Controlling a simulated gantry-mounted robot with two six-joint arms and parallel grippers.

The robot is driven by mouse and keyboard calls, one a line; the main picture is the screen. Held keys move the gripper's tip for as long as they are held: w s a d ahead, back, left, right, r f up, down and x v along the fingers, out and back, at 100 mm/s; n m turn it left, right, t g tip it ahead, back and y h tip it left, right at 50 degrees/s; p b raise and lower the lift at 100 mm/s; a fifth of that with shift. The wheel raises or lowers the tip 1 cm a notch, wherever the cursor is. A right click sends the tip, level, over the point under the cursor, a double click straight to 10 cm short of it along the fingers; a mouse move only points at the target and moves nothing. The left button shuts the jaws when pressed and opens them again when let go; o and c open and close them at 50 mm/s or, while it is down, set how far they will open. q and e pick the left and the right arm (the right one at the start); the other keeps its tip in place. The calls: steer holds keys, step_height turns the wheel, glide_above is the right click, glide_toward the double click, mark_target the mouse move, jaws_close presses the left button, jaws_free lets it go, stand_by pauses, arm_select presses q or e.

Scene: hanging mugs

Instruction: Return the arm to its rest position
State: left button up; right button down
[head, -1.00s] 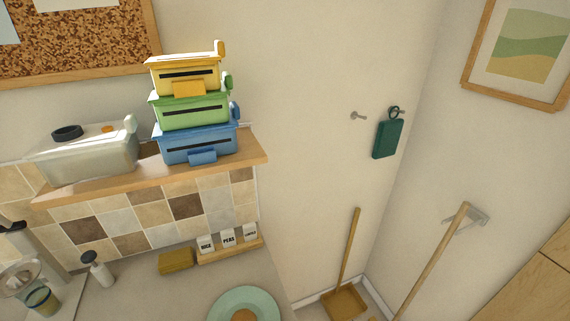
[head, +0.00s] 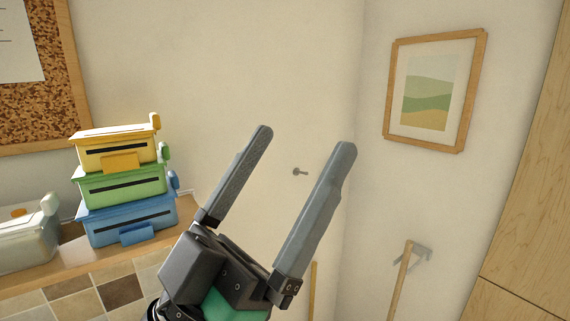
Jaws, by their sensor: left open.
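My left gripper (head: 305,140) is in the middle of the head view, with its two grey fingers spread wide apart and pointing up and to the right. Nothing shows between the fingers. A small metal wall hook (head: 300,172) shows between them in the picture, on the wall behind. The right finger covers part of the wall to the right of this hook. No mug shows in the view. My right gripper is not in view.
Stacked yellow (head: 115,152), green (head: 120,184) and blue (head: 128,218) lidded boxes stand on a wooden shelf (head: 72,262) at left, beside a clear container (head: 25,240). A framed picture (head: 433,88) and a wooden handle (head: 400,285) are at right.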

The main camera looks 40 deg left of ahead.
arm_select(q)
step_height(320, 180, up, 4)
steer(key=p, duration=0.3)
steer(key=shift+s+d+f, duration=0.1)
steer(key=shift+s+f, duration=0.05)
steer(key=shift+f, duration=0.1)
stand_by(0.8)
